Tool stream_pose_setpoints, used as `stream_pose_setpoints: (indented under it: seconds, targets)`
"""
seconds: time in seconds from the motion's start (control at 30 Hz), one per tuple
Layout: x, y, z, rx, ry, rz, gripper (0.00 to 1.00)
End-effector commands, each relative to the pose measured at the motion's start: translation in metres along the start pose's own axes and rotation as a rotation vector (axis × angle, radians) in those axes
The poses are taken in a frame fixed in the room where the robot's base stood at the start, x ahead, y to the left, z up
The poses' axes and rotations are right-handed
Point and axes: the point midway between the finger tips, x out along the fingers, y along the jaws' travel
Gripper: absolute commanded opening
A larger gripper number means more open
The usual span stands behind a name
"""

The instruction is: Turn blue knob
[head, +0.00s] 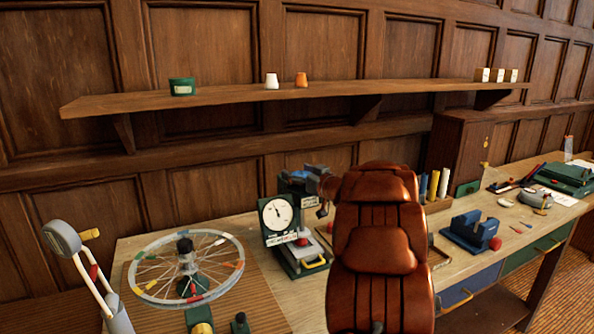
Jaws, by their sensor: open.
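I cannot make out a clear blue knob in the head view. A blue-grey part (314,169) sits on top of a small dark green machine behind the dial gauge (278,214). A blue vise-like device (468,230) with a red knob (495,243) stands on the bench to the right.
A spoked wheel (150,270) lies on the left of the bench. Rolled tubes (433,186) stand behind the padding. A long shelf (220,96) holds small containers above. Papers and tools lie at the far right. Some bare bench (445,275) shows before the vise.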

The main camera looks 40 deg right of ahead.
Motion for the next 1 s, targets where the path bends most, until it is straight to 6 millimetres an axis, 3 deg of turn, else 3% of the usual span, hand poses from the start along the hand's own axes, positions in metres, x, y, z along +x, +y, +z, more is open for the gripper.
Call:
stream_pose_setpoints:
  seconds: [0.37, 0.87, 1.0]
  targets:
    - [0.0064, 0.0002, -0.0001, 0.0, 0.0, 0.002, 0.77]
    - [0.0062, 0.0004, -0.0002, -0.001, 0.0, 0.002, 0.28]
    - [0.0066, 0.0003, 0.0, -0.001, 0.001, 0.012, 0.27]
